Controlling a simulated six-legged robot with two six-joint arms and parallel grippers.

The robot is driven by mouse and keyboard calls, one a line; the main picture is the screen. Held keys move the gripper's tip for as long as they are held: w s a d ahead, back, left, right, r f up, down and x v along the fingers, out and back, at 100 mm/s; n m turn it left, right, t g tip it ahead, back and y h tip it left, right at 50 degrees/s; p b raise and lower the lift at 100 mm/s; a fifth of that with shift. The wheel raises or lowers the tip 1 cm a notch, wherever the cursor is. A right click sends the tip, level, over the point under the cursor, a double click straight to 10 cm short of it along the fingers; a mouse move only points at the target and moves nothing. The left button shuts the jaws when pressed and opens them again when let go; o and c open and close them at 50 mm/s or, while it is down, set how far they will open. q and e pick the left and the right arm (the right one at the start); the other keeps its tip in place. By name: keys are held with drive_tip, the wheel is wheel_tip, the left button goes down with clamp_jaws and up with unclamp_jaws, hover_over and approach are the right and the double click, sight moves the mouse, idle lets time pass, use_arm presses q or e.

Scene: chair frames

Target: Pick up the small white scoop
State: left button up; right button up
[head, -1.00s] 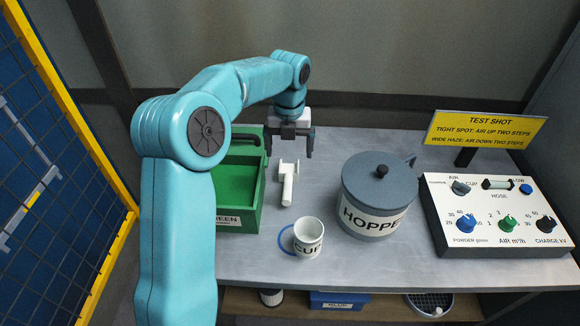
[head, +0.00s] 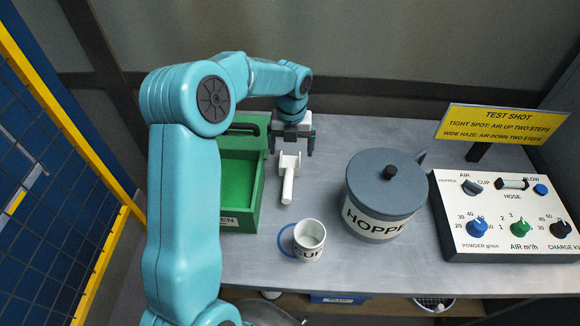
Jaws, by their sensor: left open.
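The small white scoop (head: 288,183) lies on the grey table, its wider end away from me and its handle toward me. It is between the green bin and the hopper. My left gripper (head: 291,151) hangs just beyond the scoop's wide end, jaws pointing down, open and empty. In this view the fingertips sit close to the wide end; whether they touch it I cannot tell. My right gripper is not in view.
A green bin (head: 257,196) stands left of the scoop, partly behind my arm. The grey lidded hopper (head: 384,190) stands right. A control panel (head: 500,235) and yellow sign (head: 502,124) are further right.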

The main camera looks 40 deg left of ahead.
sight(289, 164)
use_arm(q)
drive_tip(key=shift+s+d+f, duration=0.1)
drive_tip(key=shift+s+f, duration=0.05)
drive_tip(key=shift+f, duration=0.4)
drive_tip(key=shift+s+d+f, duration=0.1)
drive_tip(key=shift+f, duration=0.4)
drive_tip(key=f, duration=0.2)
drive_tip(key=f+p, duration=0.1)
drive_tip(key=f, duration=0.1)
drive_tip(key=a+f, duration=0.1)
drive_tip(key=f, duration=0.1)
drive_tip(key=shift+w+p, duration=0.15)
drive_tip(key=shift+p, duration=0.2)
drive_tip(key=c, duration=1.2)
